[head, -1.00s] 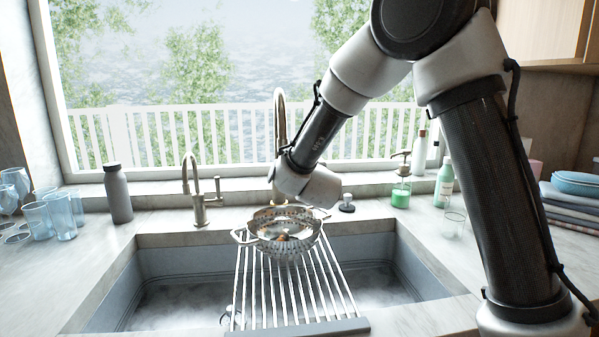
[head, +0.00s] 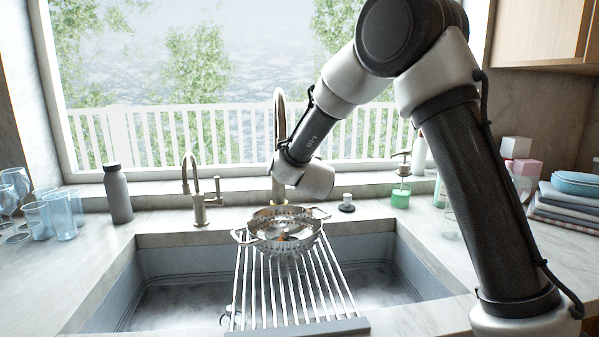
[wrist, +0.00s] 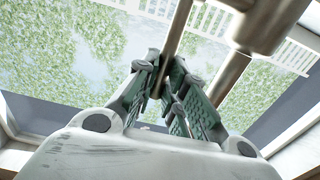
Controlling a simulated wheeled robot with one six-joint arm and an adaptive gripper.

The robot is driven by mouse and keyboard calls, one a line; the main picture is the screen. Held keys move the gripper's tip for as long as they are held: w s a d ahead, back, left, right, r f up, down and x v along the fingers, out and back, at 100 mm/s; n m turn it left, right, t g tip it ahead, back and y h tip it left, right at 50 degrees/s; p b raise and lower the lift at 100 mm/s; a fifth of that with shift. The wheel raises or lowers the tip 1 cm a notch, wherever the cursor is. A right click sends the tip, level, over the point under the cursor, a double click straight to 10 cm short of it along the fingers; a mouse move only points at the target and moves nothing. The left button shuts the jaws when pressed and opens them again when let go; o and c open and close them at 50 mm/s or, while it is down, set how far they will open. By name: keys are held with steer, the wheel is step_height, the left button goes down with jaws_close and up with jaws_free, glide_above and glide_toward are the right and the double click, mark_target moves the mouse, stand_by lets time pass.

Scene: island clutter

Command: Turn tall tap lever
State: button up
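The tall tap (head: 279,110) stands behind the sink, its curved spout rising in front of the window. In the wrist view its thick metal body (wrist: 268,22) is at the upper right. A thin metal rod (wrist: 180,28), which looks like its lever, runs down between the green fingers of my gripper (wrist: 164,70). The fingers lie close on both sides of the rod; I cannot tell whether they press on it. In the head view my wrist hides the gripper, the lever and part of the tap.
A metal colander (head: 284,228) sits on a rack (head: 290,290) over the sink (head: 180,295). A smaller tap (head: 198,198) stands left of it. A grey bottle (head: 118,195) and blue glasses (head: 62,215) are at left. A green soap bottle (head: 401,193) stands at right.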

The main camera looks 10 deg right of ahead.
steer(key=shift+s+f+t, duration=0.25)
steer(key=shift+s+t, duration=0.15)
steer(key=shift+t, duration=0.1)
jaws_close()
steer(key=shift+s+t, duration=0.4)
steer(key=shift+t, duration=0.1)
steer(key=o, duration=0.6)
jaws_free()
steer(key=shift+w+r+g, duration=0.2)
steer(key=shift+w+g, duration=0.4)
steer(key=shift+g, duration=0.2)
steer(key=shift+c, duration=0.3)
